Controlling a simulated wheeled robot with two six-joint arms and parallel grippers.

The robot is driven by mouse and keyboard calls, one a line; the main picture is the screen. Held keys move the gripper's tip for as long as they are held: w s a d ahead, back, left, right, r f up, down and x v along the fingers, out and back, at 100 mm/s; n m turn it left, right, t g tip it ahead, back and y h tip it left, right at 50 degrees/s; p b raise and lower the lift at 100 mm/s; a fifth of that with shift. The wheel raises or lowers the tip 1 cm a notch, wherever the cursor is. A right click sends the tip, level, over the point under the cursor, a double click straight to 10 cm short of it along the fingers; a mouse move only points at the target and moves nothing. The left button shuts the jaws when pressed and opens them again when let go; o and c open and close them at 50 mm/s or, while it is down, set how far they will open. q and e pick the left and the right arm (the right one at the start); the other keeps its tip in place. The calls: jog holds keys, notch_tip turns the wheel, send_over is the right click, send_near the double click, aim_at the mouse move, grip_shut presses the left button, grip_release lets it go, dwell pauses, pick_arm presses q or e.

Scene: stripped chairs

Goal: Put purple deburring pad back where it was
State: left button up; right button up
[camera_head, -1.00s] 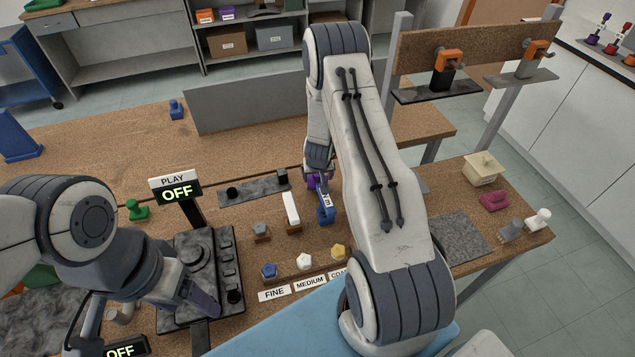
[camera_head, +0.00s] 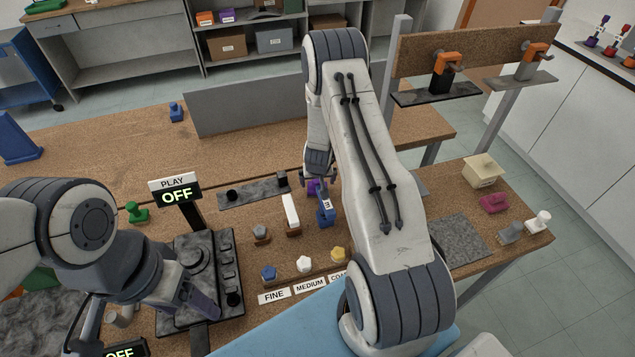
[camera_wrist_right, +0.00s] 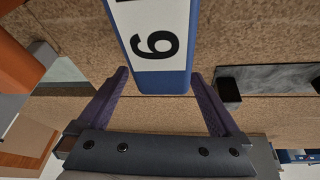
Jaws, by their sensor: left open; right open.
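In the right wrist view the block (camera_wrist_right: 160,80) reaches in between the open fingertips of my right gripper (camera_wrist_right: 159,74). Contact is unclear, and no separate purple pad shows there. My left gripper (camera_head: 206,303) is low over the dark button panel (camera_head: 170,318) at the left.
A white-topped block (camera_head: 291,212) and a grey piece (camera_head: 260,233) stand left of the blue block. Blue (camera_head: 269,273), white (camera_head: 304,264) and yellow (camera_head: 338,255) pieces sit behind grade labels. A grey mat (camera_head: 459,240) at the right is bare. A magenta piece (camera_head: 494,203) lies beyond it.

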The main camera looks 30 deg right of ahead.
jog(key=p+v, duration=0.1)
jog(key=v, duration=1)
jog(key=s+a+r+n+y, duration=0.25)
jog(key=a+r, duration=0.35)
jog(key=a, duration=0.5)
jog(key=s+a+r+n+y, duration=0.1)
jog(key=s+a+r+n, duration=0.35)
jog(key=a, duration=0.75)
jog(key=s+a+r+n+g, duration=0.2)
jog(key=s+r, duration=0.3)
jog(key=s, duration=0.5)
jog(key=s+a+r+n+g, duration=0.2)
jog(key=s+r, duration=0.3)
jog(key=s, duration=0.6)
jog(key=shift+a+n, duration=0.7)
jog(key=shift+a, duration=0.15)
jog(key=shift+f, duration=0.15)
